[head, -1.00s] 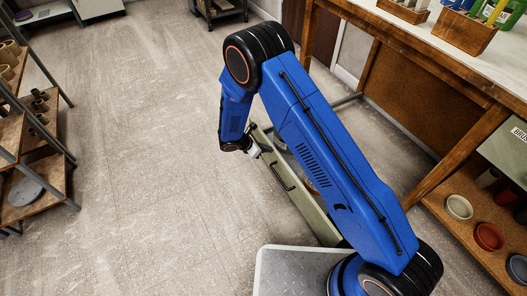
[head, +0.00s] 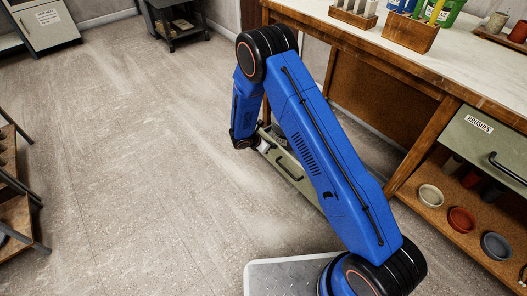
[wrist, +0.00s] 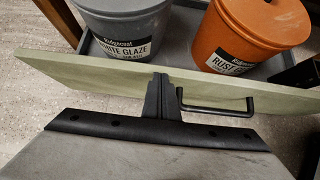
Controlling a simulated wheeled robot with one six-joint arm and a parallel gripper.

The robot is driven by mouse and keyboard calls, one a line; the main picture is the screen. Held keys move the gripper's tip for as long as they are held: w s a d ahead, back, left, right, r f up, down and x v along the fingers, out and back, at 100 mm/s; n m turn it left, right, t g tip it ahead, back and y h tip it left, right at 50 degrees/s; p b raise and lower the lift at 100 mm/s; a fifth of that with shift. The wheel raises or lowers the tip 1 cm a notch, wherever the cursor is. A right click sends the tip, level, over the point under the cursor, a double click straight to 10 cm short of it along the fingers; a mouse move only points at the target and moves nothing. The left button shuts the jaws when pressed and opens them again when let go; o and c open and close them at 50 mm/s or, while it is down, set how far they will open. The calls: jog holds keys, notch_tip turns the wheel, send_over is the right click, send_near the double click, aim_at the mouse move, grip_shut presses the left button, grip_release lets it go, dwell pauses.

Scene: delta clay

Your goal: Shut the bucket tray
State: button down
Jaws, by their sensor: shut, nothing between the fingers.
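The bucket tray has a pale green front panel (wrist: 90,78) with a black bar handle (wrist: 222,109). In the head view its front (head: 312,188) stands out beside the workbench, partly hidden by my arm. Behind the panel in the wrist view are a grey bucket marked white glaze (wrist: 128,30) and an orange rust bucket (wrist: 255,35). My gripper (wrist: 160,82) is shut and empty. Its tips are at the outer side of the panel, left of the handle; I cannot tell whether they touch. In the head view my gripper (head: 264,146) shows only in part.
The wooden workbench (head: 420,75) stands at the right, with a drawer marked brushes (head: 470,145) and a lower shelf with bowls (head: 461,219). A shelf rack (head: 15,210) is at the left edge. The floor (head: 140,170) between is clear.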

jog(key=w+d, duration=0.8)
jog(key=d, duration=0.4)
dwell(0.4)
